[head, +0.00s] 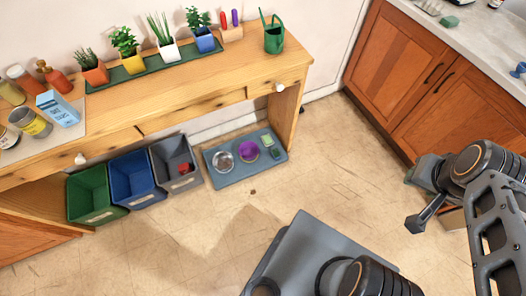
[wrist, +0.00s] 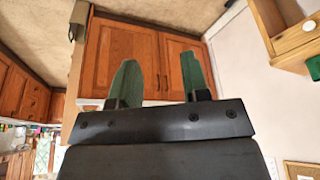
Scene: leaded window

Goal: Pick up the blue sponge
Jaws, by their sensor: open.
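I cannot pick out a blue sponge for certain in either view. In the head view a small blue object (head: 518,70) sits on the counter at the right edge, but its shape does not read clearly as a sponge. My gripper (wrist: 160,82) shows in the wrist view with its two green fingers apart and nothing between them. Wooden cabinet doors (wrist: 120,50) are behind the fingers, and the picture looks upside down. In the head view my arm is at the right, in front of the lower cabinets.
A grey floor tray (head: 222,180) holds bowls and small green blocks. Green (head: 92,195), blue (head: 136,181) and grey (head: 176,165) bins stand under the wooden bench (head: 205,85). The bench carries plants, a watering can and bottles. A pale counter (head: 490,50) is at right. Middle floor is clear.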

